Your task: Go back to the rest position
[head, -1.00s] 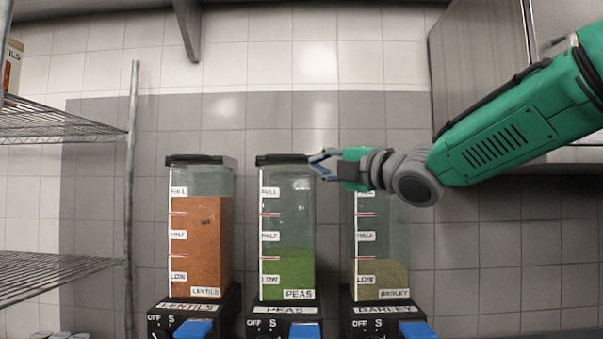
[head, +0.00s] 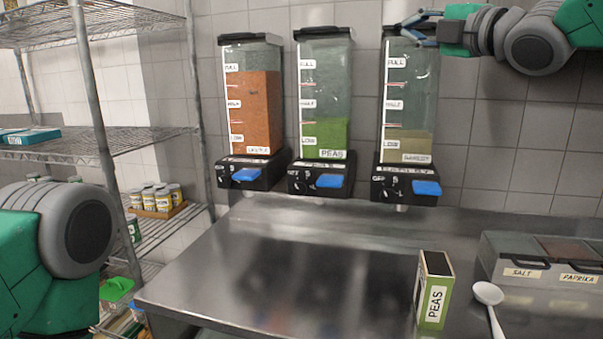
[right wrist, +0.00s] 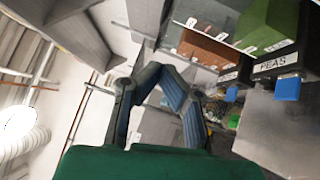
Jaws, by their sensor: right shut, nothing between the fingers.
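My right gripper (head: 408,27) is shut and empty. In the head view it overlaps the top of the barley dispenser (head: 410,100), hiding much of its lid; I cannot tell if they touch. In the right wrist view the blue-grey fingertips (right wrist: 161,69) meet. My left arm shows at the left edge of the head view, but its gripper is out of view.
The peas dispenser (head: 325,95) and lentils dispenser (head: 251,95) hang left of barley. Below is a steel counter (head: 230,270) with a peas box (head: 434,292), a white spoon (head: 489,294) and a spice container (head: 540,290). Wire shelves (head: 120,143) stand at left. The counter's middle is clear.

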